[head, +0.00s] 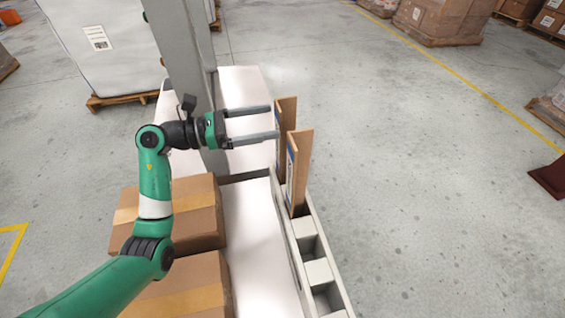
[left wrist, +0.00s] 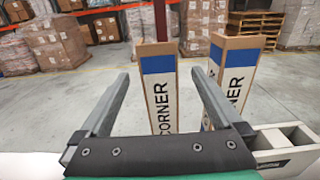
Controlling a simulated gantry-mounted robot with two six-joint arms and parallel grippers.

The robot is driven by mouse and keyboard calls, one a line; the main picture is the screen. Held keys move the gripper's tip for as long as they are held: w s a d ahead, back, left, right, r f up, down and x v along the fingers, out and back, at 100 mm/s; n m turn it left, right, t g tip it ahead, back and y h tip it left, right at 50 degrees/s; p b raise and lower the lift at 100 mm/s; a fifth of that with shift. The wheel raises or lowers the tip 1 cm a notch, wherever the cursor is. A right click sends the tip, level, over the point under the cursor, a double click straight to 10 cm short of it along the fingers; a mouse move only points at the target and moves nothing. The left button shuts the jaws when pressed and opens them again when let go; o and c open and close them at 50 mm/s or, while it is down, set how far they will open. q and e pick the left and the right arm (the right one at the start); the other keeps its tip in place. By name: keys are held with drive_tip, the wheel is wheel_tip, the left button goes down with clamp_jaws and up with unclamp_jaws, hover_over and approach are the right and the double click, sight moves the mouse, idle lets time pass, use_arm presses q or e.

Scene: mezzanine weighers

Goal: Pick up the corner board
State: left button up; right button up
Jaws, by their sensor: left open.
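Two tall brown corner boards stand upright in the slots of a pale narrow rack (head: 319,271). The far corner board (head: 288,112) and the near corner board (head: 301,165) show printed white faces with a blue band in the left wrist view. My left gripper (head: 273,122) is open and empty, its fingers pointing right at the far board. In the left wrist view, that far board (left wrist: 160,90) appears between the fingers, and the near board (left wrist: 233,78) stands just right of the right finger. I cannot tell whether the fingertips touch a board. My right gripper is not in view.
Cardboard boxes (head: 196,210) sit on the white surface (head: 252,225) left of the rack. A grey post (head: 187,65) rises behind my left wrist. The rack's front compartments look empty. Open concrete floor (head: 430,190) lies to the right.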

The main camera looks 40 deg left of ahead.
sight(292, 116)
use_arm(q)
drive_tip(key=shift+x, duration=0.85)
drive_tip(key=shift+w+d, duration=0.2)
drive_tip(key=shift+w, duration=0.1)
drive_tip(key=b+x, duration=0.1)
drive_tip(key=x, duration=0.3)
drive_tip(key=shift+w+r+b, duration=0.1)
drive_tip(key=shift+w+b, duration=0.15)
drive_tip(key=shift+b, duration=0.15)
clamp_jaws()
